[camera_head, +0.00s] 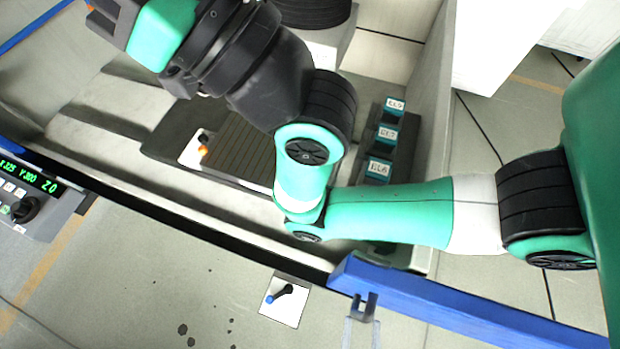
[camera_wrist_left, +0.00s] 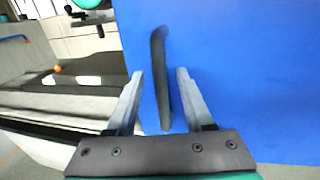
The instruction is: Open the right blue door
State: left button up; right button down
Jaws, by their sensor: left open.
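The right blue door (camera_head: 450,304) shows as a blue top edge at the lower right of the head view. Its blue face (camera_wrist_left: 245,80) fills the right of the left wrist view. A dark upright handle (camera_wrist_left: 160,70) stands near the door's left edge. My left gripper (camera_head: 365,302) is at the door's left end, with its hand out of frame below. In the wrist view its open fingers (camera_wrist_left: 160,85) lie either side of the handle, with gaps showing. My right arm crosses the head view to the upper left; its gripper's jaws are not clear.
The machine bay left of the door is open, with a slatted dark plate (camera_head: 236,152) and labelled blocks (camera_head: 380,170) inside. A control panel (camera_head: 30,195) with green digits is at the left. A black lever on a white plate (camera_head: 284,300) is near the left gripper.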

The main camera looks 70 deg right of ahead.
pick_arm(q)
jog(key=a, duration=0.4)
jog(key=shift+s+a, duration=0.15)
jog(key=shift+s, duration=0.1)
dwell(0.3)
